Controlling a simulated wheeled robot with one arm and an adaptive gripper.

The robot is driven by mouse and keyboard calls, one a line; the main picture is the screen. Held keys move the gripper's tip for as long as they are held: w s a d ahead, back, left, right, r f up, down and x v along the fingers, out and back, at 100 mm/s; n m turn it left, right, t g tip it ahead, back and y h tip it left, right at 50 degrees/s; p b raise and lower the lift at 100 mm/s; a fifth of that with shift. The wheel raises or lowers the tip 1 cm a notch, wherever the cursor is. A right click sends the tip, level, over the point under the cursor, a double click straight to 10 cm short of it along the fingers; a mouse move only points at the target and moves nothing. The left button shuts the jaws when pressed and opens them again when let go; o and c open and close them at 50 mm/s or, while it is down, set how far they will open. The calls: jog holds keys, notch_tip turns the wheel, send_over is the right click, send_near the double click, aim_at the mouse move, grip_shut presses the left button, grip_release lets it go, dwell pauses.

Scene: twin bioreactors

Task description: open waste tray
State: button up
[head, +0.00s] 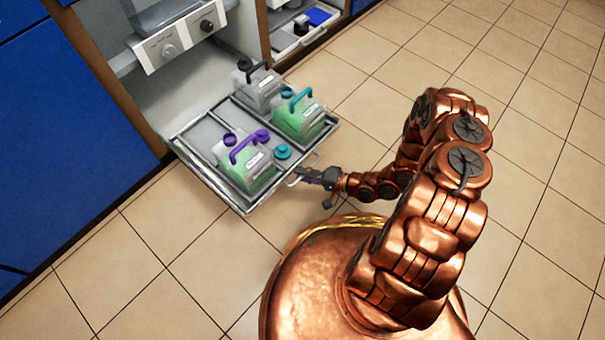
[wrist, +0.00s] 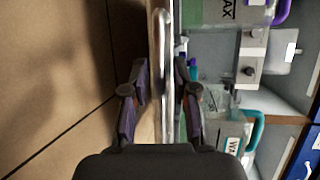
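The waste tray (head: 235,203) is a flat metal-rimmed tray, pulled well out of the open cabinet bay. It carries a jug with a purple handle (head: 258,175), a jug with a teal handle (head: 297,122) and a jug with a dark handle (head: 258,92). A bar handle (head: 316,163) is on its front edge. My gripper (head: 300,179) is at this handle. In the wrist view, the two fingers of my gripper (wrist: 162,82) stand apart, one on each side of the handle bar (wrist: 163,50). Narrow gaps show between fingers and bar.
Blue cabinet panels (head: 70,130) stand left of the bay. A grey unit with knobs (head: 180,45) hangs above the tray. Another open bay with a blue item (head: 318,16) lies beyond it. Tiled floor (head: 420,50) is clear at right and lower left.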

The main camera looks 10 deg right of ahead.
jog(key=shift+o, duration=0.4)
jog(key=shift+d, duration=0.15)
jog(key=v, duration=0.7)
jog(key=shift+s+d, duration=0.1)
dwell(0.5)
